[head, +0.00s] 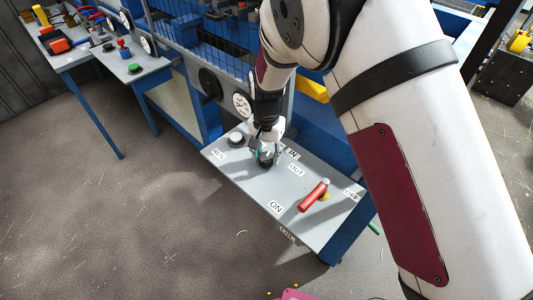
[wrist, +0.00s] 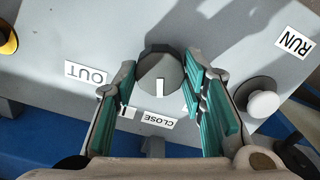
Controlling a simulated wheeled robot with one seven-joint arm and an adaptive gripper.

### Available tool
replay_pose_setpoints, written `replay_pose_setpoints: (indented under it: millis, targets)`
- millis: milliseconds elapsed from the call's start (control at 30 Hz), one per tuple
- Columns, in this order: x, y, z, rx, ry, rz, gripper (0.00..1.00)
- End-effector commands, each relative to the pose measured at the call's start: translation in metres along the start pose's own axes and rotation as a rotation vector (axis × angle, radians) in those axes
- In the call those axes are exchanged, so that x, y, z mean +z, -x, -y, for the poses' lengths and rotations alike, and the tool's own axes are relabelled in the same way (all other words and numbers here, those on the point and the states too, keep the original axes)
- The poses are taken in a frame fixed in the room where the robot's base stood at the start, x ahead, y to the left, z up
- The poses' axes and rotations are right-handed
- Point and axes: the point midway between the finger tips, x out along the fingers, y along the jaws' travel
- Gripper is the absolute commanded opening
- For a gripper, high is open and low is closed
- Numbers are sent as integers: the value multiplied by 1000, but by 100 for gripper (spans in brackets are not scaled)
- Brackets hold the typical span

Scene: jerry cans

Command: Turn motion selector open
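The motion selector is a dark grey round knob (wrist: 160,80) with a white pointer line, on a grey panel top. In the wrist view the line points down the picture, toward the CLOSE label (wrist: 158,121). My gripper (wrist: 161,65) is over the knob, with one teal-padded finger on each side. The fingers are apart, and their tips lie close to the knob's edges; I cannot tell whether they touch it. In the head view my gripper (head: 266,150) points down at the panel and partly hides the dark knob (head: 265,161).
A white button (head: 236,139) by a RUN label stands left of the knob. A red lever (head: 313,197) stands to the right, between ON and OFF labels. An OUT label (wrist: 86,73) lies near the knob. Gauges (head: 242,104) and wire mesh rise behind.

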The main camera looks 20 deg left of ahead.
Motion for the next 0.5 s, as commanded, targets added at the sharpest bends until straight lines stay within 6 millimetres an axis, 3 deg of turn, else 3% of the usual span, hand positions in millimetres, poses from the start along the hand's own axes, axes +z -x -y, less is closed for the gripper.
replay_pose_setpoints:
  millis: [500]
  targets:
    - [-1,0,0,-1,102,1,10]
